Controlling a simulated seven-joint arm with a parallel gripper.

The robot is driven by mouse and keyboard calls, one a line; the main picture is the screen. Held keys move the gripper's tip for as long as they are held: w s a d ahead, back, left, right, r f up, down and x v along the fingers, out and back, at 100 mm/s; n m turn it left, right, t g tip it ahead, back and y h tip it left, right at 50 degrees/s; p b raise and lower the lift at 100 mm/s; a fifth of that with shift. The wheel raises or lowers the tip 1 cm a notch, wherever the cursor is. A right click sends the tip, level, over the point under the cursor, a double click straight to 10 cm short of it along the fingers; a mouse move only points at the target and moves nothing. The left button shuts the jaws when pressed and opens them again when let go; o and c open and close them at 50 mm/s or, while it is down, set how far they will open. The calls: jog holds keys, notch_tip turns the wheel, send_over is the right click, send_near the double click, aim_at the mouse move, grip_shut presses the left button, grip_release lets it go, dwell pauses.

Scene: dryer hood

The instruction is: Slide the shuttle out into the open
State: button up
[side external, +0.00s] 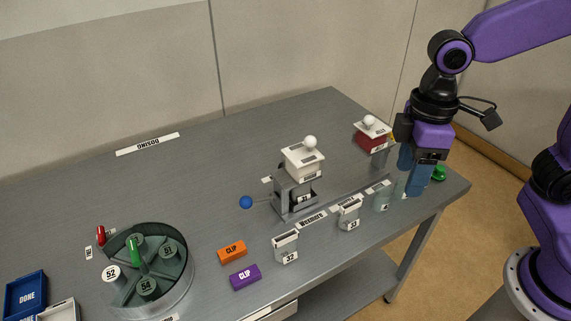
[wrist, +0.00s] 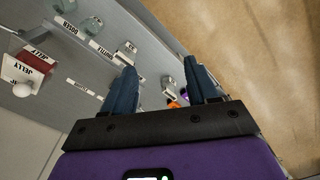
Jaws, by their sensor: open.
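My gripper (side external: 413,188) is at the right end of the table, pointing down with its blue fingers apart and nothing visible between them. In the wrist view its two fingers (wrist: 160,65) are also spread, above the table's front edge. A grey frame (side external: 294,203) stands mid-table, left of my gripper and apart from it. A white block with a round knob (side external: 303,159) sits on top of this frame. A small label strip, apparently reading shuttle (wrist: 103,49), lies in the wrist view. I cannot tell for sure which part is the shuttle.
Small numbered containers (side external: 286,246) line the front edge. Orange (side external: 232,251) and purple (side external: 245,276) clips and a round tray (side external: 185,287) are further left. The back of the table is mostly clear.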

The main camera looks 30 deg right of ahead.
jog(key=w+a+r+m, duration=0.1)
jog(key=w+a, duration=0.4)
jog(key=w, duration=0.7)
jog(key=w+d+f+m+g+y, duration=0.1)
jog(key=w+f+m, duration=0.15)
jog(key=w, duration=0.85)
jog(key=w+d+f+m, duration=0.1)
jog(key=w+f, duration=0.2)
jog(key=w, duration=0.9)
jog(key=a+f, duration=0.1)
jog(key=f, duration=0.4)
jog(key=s+f, duration=0.1)
jog(key=f, duration=0.4)
jog(key=s+a+f, duration=0.1)
jog(key=f, duration=0.5)
jog(key=shift+s+a, duration=0.1)
jog(key=shift+a, duration=0.25)
